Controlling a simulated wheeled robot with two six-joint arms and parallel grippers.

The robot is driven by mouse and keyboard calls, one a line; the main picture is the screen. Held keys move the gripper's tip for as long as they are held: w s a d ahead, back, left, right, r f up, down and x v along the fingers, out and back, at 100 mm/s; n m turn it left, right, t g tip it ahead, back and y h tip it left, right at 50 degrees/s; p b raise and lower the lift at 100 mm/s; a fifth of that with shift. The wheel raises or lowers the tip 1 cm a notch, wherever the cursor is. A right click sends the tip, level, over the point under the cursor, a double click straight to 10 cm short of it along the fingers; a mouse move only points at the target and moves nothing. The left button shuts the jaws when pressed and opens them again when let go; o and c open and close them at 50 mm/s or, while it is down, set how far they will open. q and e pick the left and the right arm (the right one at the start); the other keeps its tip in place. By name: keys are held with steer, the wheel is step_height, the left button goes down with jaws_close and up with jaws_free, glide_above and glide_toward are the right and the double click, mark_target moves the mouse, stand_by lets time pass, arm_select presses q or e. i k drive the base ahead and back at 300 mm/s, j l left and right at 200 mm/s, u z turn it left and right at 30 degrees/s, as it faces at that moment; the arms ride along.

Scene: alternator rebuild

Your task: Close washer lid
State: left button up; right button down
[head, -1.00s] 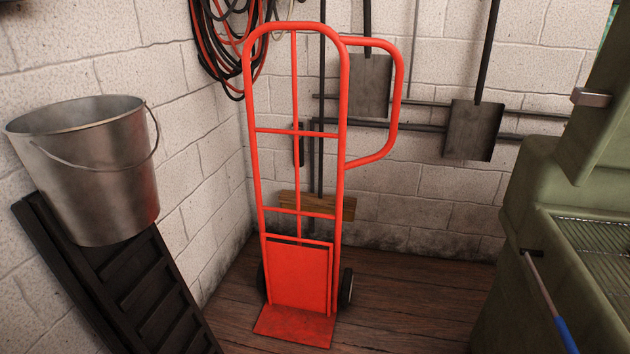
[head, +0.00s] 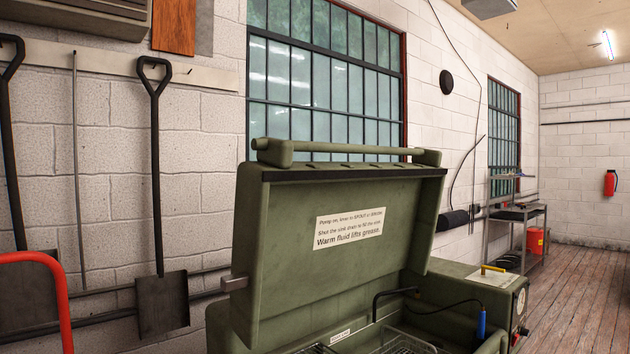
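The green parts washer (head: 465,275) stands ahead in the lower middle of the head view. Its lid (head: 290,270) is raised and open, tilted back toward the wall and window. A printed label is on the lid's inner face, and a bar runs along its top edge. Below the lid, part of the basin shows with a wire basket (head: 408,346), a black bent spout (head: 385,297) and a blue-handled tool on a hose. The lower part of the washer is cut off by the frame. Neither of my grippers is in view.
A red hand truck (head: 62,300) stands at the lower left edge. Shovels (head: 160,300) hang on the block wall left of the washer. A metal shelf with an orange bucket (head: 537,240) stands beyond it. Wooden floor (head: 585,295) is clear at the right.

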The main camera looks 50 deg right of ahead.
mark_target(305, 234)
steer(key=z, duration=1.4)
steer(key=i+z, duration=0.1)
steer(key=z, duration=0.15)
steer(key=i+z, duration=0.25)
steer(key=k+l, duration=0.05)
steer(key=k, duration=0.05)
